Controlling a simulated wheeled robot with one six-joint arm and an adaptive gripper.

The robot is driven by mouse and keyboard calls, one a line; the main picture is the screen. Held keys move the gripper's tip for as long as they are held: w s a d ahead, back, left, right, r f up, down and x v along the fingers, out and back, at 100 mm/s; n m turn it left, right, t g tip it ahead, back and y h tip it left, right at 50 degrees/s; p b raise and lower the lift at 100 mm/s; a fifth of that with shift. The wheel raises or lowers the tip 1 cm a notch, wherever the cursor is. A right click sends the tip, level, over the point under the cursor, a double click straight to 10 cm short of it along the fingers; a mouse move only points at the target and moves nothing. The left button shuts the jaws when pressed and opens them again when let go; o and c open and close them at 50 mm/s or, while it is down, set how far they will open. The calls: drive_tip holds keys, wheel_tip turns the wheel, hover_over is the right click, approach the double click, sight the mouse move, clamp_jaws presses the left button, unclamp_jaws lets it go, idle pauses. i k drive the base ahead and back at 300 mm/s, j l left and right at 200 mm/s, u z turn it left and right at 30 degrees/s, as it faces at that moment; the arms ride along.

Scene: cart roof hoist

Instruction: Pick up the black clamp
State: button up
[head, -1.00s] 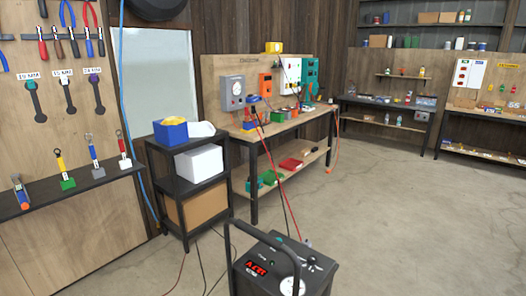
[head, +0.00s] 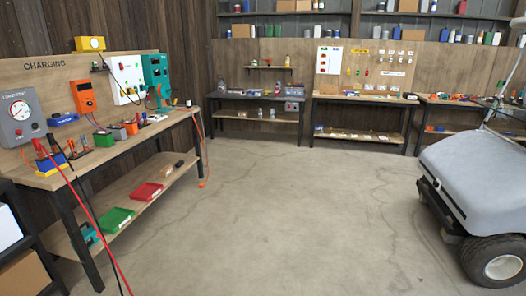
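The black clamp (head: 53,142) appears at the left of the head view, at the near end of the charging bench (head: 125,150). It stands at a blue and yellow holder (head: 48,165), with a black cable running down from it. A red clamp (head: 38,147) stands just left of it, with a red cable (head: 88,220) that drops past the bench front. The clamps are small here, so their exact seating in the holder cannot be made out. My gripper is not in view.
Grey and orange boxes hang above the bench; red and green trays (head: 146,193) lie on its lower shelf. A black shelf rack (head: 22,245) is at the lower left. A grey cart (head: 480,170) stands at right. The middle concrete floor (head: 290,220) is clear.

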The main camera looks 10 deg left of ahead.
sight(50, 136)
drive_tip(key=i+l, duration=0.1)
drive_tip(key=i, duration=1.7)
drive_tip(key=i+u, duration=0.45)
drive_tip(key=i+l+u, duration=0.1)
drive_tip(key=i+u, duration=0.4)
drive_tip(key=i+l+u, duration=0.3)
drive_tip(key=i+u, duration=0.15)
